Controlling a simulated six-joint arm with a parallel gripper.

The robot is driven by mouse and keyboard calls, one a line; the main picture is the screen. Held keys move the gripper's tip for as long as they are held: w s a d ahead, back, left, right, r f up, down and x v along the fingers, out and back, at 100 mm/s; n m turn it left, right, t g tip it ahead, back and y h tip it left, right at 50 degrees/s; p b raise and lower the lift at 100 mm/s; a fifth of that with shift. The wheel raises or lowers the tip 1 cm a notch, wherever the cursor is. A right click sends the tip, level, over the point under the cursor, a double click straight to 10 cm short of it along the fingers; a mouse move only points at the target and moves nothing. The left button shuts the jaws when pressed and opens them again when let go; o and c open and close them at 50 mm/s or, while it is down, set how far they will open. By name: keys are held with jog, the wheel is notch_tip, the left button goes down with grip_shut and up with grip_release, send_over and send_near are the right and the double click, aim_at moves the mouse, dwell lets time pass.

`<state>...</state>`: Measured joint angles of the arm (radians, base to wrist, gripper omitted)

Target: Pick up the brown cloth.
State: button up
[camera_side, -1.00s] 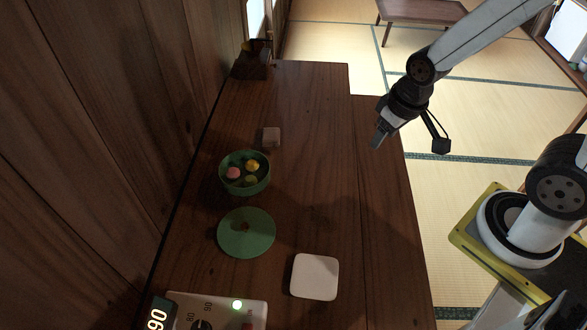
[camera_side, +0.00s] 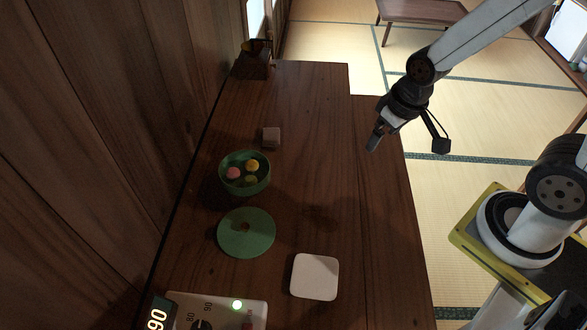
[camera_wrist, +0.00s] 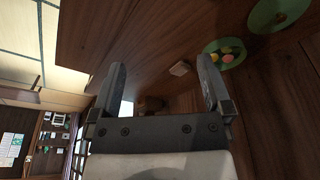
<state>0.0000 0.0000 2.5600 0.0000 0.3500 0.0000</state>
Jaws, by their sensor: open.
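The brown cloth (camera_side: 271,137) looks like a small folded, block-like piece. It lies on the dark wooden counter just behind the green bowl. In the wrist view the cloth (camera_wrist: 180,68) shows between my fingers in the picture, beyond their tips. My gripper (camera_side: 373,143) is open and empty, over the right part of the counter, to the right of the cloth and apart from it. Both fingers of my gripper (camera_wrist: 162,65) show spread in the wrist view.
A green bowl (camera_side: 225,182) holds pink, yellow and green round pieces. A green disc (camera_side: 246,240) and a pale square plate (camera_side: 315,277) lie nearer the front. A dial device (camera_side: 225,307) stands front left, a dark wooden box (camera_side: 252,66) at the far end. The counter between gripper and cloth is clear.

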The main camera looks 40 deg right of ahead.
jog(key=shift+w, duration=0.1)
jog(key=m+t+h, duration=0.1)
jog(key=m+h, duration=0.2)
jog(key=m, duration=0.5)
send_near(270, 138)
jog(key=f, duration=0.1)
jog(key=shift+w+x, duration=0.25)
jog(key=shift+x, duration=1.35)
jog(key=shift+x, duration=2.5)
jog(key=shift+s+d, duration=0.15)
jog(key=c, duration=1)
jog(key=shift+c, duration=0.2)
